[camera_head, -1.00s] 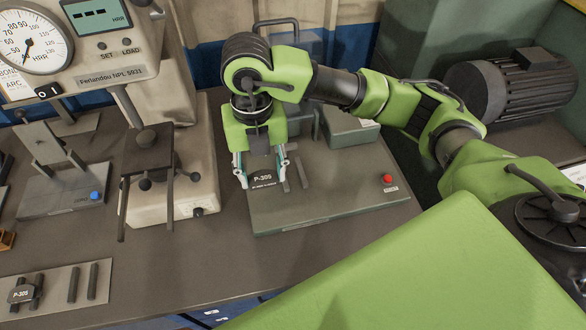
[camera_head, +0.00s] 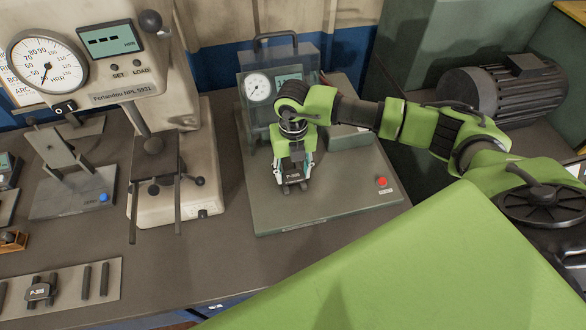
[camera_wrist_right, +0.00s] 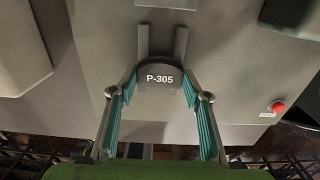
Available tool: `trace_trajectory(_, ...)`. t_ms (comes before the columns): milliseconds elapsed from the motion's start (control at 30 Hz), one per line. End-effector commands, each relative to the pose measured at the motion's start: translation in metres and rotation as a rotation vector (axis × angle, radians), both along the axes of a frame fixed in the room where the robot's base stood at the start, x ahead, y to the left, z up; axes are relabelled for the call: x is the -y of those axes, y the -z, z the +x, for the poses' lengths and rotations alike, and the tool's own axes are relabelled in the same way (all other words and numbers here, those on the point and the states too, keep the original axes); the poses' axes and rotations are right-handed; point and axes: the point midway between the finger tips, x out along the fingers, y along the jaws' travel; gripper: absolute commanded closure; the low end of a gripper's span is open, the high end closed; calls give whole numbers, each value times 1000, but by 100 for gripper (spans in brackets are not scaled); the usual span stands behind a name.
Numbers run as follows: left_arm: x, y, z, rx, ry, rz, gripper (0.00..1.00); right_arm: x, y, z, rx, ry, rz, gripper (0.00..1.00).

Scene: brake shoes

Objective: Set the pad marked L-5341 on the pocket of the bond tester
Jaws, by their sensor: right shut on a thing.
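My right gripper (camera_head: 293,184) is shut on a dark grey pad (camera_head: 293,177) over the base of the bond tester (camera_head: 335,214). In the right wrist view the pad (camera_wrist_right: 160,80) reads P-305 and sits between the two teal-lined fingers; no L-5341 mark is legible. Two parallel bars of the pocket (camera_wrist_right: 181,45) stick out beyond the pad, which lines up with them and hides their near part. I cannot tell whether the pad touches them. My left gripper is not in view.
A second pad (camera_head: 40,292), also marked P-305, lies on bars of a plate (camera_head: 65,310) at front left. A hardness tester (camera_head: 150,205) stands left of the bond tester. The bond tester's gauge housing (camera_head: 258,88) is behind my gripper, and a red button (camera_head: 381,182) is at right.

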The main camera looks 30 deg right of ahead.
Motion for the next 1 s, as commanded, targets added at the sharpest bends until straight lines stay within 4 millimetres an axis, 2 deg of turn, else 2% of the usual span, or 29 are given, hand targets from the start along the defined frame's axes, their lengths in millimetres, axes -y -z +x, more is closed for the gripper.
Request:
trace_trajectory(367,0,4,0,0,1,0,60,0,5,0,2,0,0,82)
trace_trajectory(400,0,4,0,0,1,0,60,0,5,0,1,0,0,51)
trace_trajectory(433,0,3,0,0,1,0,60,0,4,0,1,0,0,43)
trace_trajectory(467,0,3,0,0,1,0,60,0,4,0,1,0,0,39)
trace_trajectory(800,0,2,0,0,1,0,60,0,3,0,1,0,0,39)
trace_trajectory(867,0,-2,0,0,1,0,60,0,-1,0,1,0,0,39)
trace_trajectory(1000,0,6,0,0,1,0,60,0,-16,2,5,0,0,39)
